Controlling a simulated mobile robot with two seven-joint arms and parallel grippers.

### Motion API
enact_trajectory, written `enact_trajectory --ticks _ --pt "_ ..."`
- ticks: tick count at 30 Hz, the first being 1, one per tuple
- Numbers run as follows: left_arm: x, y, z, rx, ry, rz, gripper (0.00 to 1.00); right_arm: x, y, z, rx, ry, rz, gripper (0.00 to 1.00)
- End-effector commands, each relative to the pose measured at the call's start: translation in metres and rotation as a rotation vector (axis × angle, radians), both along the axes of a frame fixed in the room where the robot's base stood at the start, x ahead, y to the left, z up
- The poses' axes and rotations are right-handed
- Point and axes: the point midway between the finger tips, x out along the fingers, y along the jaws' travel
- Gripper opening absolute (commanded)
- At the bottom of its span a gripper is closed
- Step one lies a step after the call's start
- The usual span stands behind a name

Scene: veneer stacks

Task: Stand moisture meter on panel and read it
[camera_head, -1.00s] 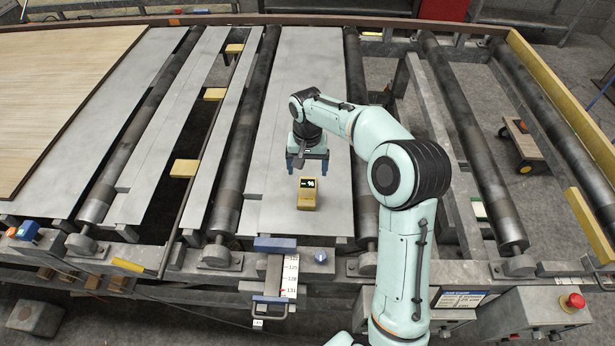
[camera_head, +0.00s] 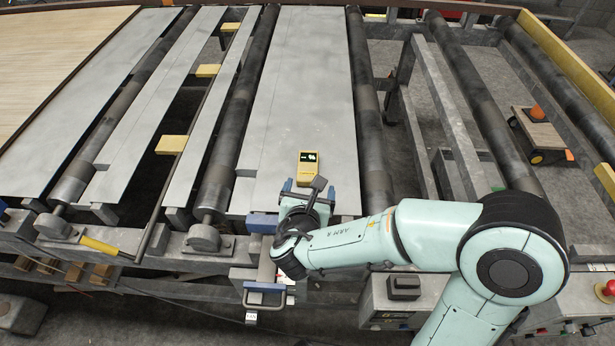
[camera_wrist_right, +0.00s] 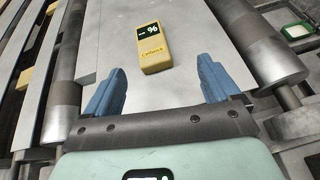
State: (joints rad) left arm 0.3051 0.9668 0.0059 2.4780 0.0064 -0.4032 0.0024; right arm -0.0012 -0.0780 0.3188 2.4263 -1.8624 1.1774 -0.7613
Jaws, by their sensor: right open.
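The yellow moisture meter (camera_head: 307,170) is on a grey metal plate (camera_head: 305,75) between two rollers. Its dark display shows a dash and a percent sign in the right wrist view, where the meter (camera_wrist_right: 152,50) is ahead of the fingers. My right gripper (camera_head: 309,188) is at the meter's near side, open and empty. Its blue fingers (camera_wrist_right: 161,75) are spread apart, with the meter beyond their tips. A pale wood panel (camera_head: 50,55) lies at the far left. My left gripper is out of view.
Dark rollers (camera_head: 368,130) and narrow grey strips run away from me, with open gaps between them. Yellow blocks (camera_head: 171,145) sit in the left gaps. A blue-handled bracket (camera_head: 262,223) is at the near edge. A small cart (camera_head: 538,135) stands on the floor at right.

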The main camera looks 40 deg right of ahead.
Motion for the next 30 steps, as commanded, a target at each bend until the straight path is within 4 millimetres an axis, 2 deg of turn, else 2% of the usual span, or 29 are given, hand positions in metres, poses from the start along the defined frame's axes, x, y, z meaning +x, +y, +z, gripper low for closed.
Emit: enact_trajectory --ticks 2,5,15,23,30 --pt "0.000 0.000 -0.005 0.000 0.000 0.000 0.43 -0.001 0.009 -0.002 -0.067 0.020 0.083 0.89" --pt "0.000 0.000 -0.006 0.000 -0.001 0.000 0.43 0.004 0.009 -0.004 -0.101 0.030 0.119 0.89" --pt "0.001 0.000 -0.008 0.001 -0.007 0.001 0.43 0.046 -0.028 -0.026 -0.099 0.031 0.117 0.89" --pt "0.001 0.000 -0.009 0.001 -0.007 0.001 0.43 0.061 -0.040 -0.034 -0.098 0.029 0.116 0.89" --pt "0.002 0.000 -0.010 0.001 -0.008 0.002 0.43 0.086 -0.061 -0.048 -0.097 0.029 0.115 0.89"
